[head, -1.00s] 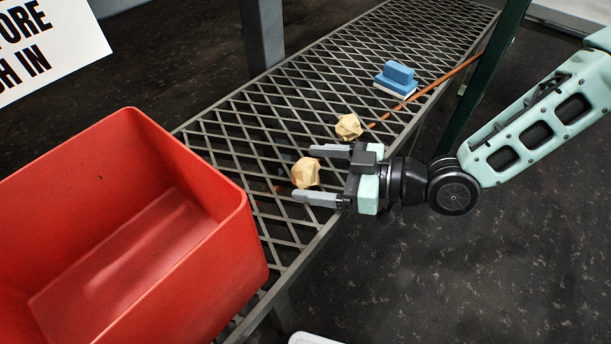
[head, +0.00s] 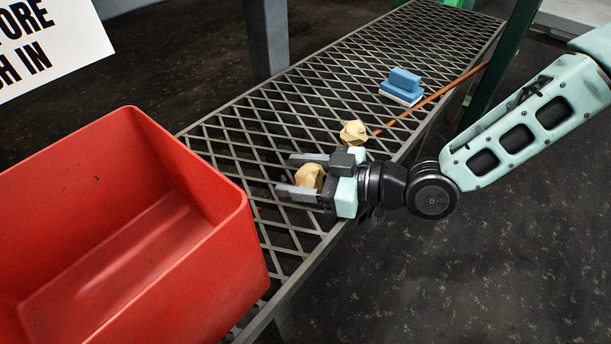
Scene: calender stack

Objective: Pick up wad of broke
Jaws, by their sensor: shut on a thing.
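A crumpled tan wad of broke (head: 310,176) is between the two fingers of my gripper (head: 300,177), over the near part of the metal grating. The gripper is shut on this wad; the near finger hides its lower side. A second tan wad of broke (head: 353,132) lies on the grating just beyond the gripper, apart from the fingers.
A red bin (head: 215,235) stands open and empty at the left, beside the grating walkway (head: 280,115). A blue and white block-like tool (head: 402,86) and a thin orange-brown rod (head: 440,96) lie farther along. A grey post (head: 266,38) rises behind the grating.

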